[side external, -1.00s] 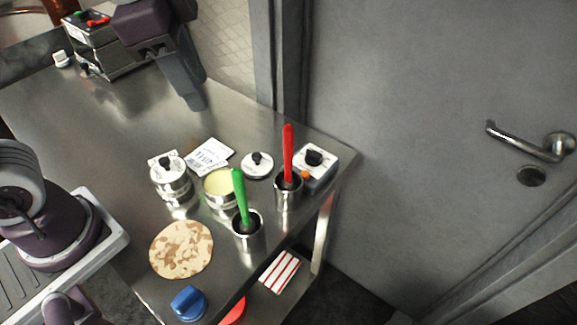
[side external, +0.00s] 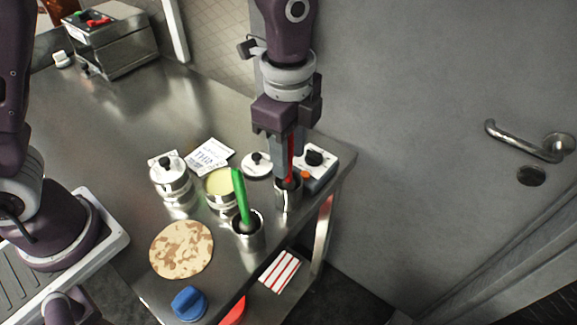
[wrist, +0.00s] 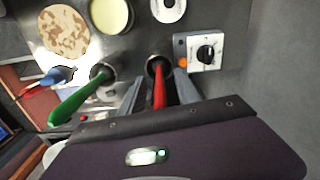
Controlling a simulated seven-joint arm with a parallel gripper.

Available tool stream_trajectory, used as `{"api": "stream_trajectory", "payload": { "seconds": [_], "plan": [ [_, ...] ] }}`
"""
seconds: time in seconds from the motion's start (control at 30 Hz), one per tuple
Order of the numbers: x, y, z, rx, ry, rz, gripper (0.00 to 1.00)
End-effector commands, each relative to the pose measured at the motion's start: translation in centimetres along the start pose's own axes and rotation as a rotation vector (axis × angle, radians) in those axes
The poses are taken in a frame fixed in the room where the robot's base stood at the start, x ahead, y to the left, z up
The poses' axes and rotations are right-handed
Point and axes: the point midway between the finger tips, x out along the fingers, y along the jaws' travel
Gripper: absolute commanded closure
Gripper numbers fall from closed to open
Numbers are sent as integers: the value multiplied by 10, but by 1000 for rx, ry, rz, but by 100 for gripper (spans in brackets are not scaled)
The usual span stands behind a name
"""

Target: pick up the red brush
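The red brush (side external: 291,164) stands upright in a steel cup (side external: 288,203) near the table's right edge. Its handle is partly hidden by my gripper (side external: 289,160) in the side view. In the wrist view, the red handle (wrist: 160,94) lies between the two fingers of my gripper (wrist: 158,88). The fingers are open around the handle, with a gap visible on both sides. The bristles are hidden in the cup.
A green brush (side external: 241,196) stands in a second cup (side external: 248,236) to the left. A control box with a black knob (side external: 318,165) sits close by on the right. A steel lid (side external: 257,164), a butter tin (side external: 219,186) and a flatbread (side external: 181,249) lie leftward.

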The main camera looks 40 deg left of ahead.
Motion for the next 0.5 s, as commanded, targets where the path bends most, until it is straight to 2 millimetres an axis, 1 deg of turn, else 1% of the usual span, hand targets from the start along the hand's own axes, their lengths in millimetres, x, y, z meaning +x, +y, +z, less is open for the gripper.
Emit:
{"api": "stream_trajectory", "payload": {
  "seconds": [0.03, 0.23, 0.5],
  "plan": [
    [0, 0, 0, 0, 0, 0, 61],
    [0, 0, 0, -1, 0, 0, 100],
    [-1, 0, 0, -1, 0, -1, 100]
  ]
}}
